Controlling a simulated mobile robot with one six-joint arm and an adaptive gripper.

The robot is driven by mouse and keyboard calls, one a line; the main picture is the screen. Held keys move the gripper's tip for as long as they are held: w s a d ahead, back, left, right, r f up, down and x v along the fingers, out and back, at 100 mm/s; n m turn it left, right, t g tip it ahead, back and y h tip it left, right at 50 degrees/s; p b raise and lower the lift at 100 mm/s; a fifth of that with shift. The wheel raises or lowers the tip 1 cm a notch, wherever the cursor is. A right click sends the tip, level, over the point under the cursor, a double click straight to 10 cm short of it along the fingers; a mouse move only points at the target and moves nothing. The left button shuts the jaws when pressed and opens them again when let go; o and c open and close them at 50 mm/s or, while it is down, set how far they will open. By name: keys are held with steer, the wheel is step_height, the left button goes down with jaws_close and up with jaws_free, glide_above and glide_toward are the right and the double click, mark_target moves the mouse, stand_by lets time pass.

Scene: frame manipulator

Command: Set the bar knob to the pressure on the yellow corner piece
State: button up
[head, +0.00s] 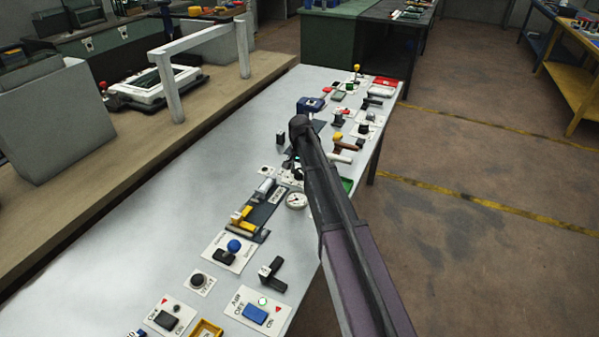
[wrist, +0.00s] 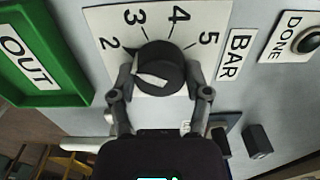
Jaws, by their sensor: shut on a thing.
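The round black bar knob (wrist: 162,70) sits on a white dial plate (wrist: 98,22) in the wrist view, with numbers 2 to 5 around it and a BAR label (wrist: 236,56) to the right. A white mark on the knob lies toward its lower left, on the side of the 2. My gripper (wrist: 164,82) is shut on the knob, one finger at each side. In the head view my arm hides most of this spot. A yellow piece (head: 241,218) lies on a dark fixture; I cannot tell whether it is the corner piece, and no number on it is readable.
A green OUT tray (wrist: 72,62) is left of the dial and a DONE button (wrist: 309,40) is to the right in the wrist view. A round gauge (head: 297,200), levers and switches crowd the grey table (head: 150,210). Its left part is clear.

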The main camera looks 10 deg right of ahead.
steer(key=shift+m, duration=0.4)
steer(key=m, duration=0.3)
steer(key=shift+m, duration=2)
steer(key=o, duration=1.2)
